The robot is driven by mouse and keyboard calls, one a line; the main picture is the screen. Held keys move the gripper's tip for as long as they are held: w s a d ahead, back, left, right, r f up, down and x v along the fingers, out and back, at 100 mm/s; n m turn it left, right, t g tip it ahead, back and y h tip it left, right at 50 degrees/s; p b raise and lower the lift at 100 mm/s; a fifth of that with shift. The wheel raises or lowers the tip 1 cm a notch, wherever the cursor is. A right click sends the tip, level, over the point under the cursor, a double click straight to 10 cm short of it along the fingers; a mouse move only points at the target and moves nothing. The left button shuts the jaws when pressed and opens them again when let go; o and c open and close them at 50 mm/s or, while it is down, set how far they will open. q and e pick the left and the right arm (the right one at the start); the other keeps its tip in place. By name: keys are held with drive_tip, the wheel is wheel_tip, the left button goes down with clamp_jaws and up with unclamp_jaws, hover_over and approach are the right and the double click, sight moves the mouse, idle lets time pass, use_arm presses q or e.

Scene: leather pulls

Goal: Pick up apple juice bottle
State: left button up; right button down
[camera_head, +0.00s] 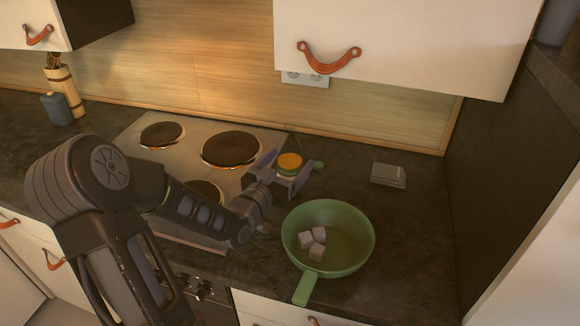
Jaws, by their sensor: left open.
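A small bottle with an orange top (289,161) and a green band below it stands on the dark counter, just right of the stove. It looks like the apple juice bottle, but no label is readable. My left gripper (284,172) is open, with one finger on each side of the bottle. I cannot tell whether the fingers touch it. The lower part of the bottle is hidden by the gripper. My right gripper is not in view.
A green pan (350,262) with several pale cubes sits at the front of the counter. A grey box (388,175) lies to the right. The stove (165,160) has several burners. A blue-grey jar (57,109) is at far left. A white cabinet (400,45) hangs above.

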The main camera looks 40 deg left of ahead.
use_arm(q)
drive_tip(key=w, duration=0.3)
drive_tip(key=shift+w+a+f, duration=0.1)
drive_tip(key=shift+w+a, duration=0.15)
drive_tip(key=shift+w, duration=0.15)
clamp_jaws()
idle(1.0)
